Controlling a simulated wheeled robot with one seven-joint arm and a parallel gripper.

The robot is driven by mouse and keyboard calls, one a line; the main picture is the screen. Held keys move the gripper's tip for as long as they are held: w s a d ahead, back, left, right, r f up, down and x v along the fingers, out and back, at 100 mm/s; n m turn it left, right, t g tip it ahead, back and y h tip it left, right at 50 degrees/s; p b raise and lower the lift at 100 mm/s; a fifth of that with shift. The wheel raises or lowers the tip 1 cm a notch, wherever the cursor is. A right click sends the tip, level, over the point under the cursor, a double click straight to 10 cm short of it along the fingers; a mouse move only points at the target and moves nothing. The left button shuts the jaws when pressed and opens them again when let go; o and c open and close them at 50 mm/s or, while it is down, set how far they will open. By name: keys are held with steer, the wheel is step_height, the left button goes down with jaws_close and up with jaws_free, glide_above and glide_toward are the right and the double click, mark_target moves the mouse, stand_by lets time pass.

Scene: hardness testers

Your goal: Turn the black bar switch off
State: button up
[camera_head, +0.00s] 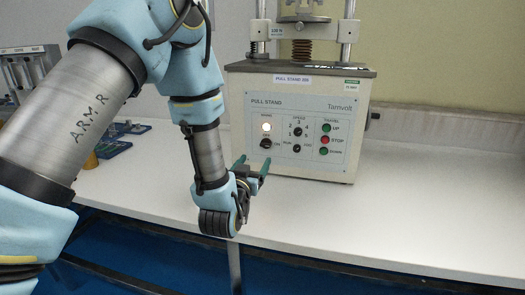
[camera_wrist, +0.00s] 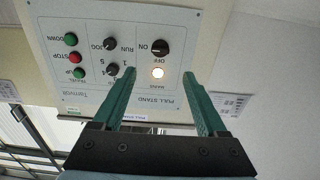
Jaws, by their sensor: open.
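The black bar switch (camera_head: 266,143) is on the left of the pull stand's front panel, below a lit lamp (camera_head: 267,127). In the wrist view, which shows the panel upside down, the switch (camera_wrist: 161,47) sits by the ON and OFF labels, with the glowing lamp (camera_wrist: 157,73) beside it. I cannot clearly tell which way its bar points. My gripper (camera_head: 253,165) is open and empty, with green fingers pointing at the panel, in front of and just below the switch in the head view. In the wrist view my gripper (camera_wrist: 159,74) has its fingers apart, with the lamp between their tips.
The pull stand (camera_head: 246,165) stands on a white bench (camera_head: 400,205). Its panel also has small black knobs (camera_head: 297,132) and green and red buttons (camera_head: 325,140) to the right. Blue parts (camera_head: 112,147) and another machine (camera_head: 30,65) are at the left. The bench to the right is clear.

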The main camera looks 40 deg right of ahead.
mark_target(265, 145)
steer(key=p+x, duration=0.3)
steer(key=x, duration=0.7)
steer(key=shift+d+r, duration=0.1)
steer(key=shift+d, duration=0.05)
jaws_close()
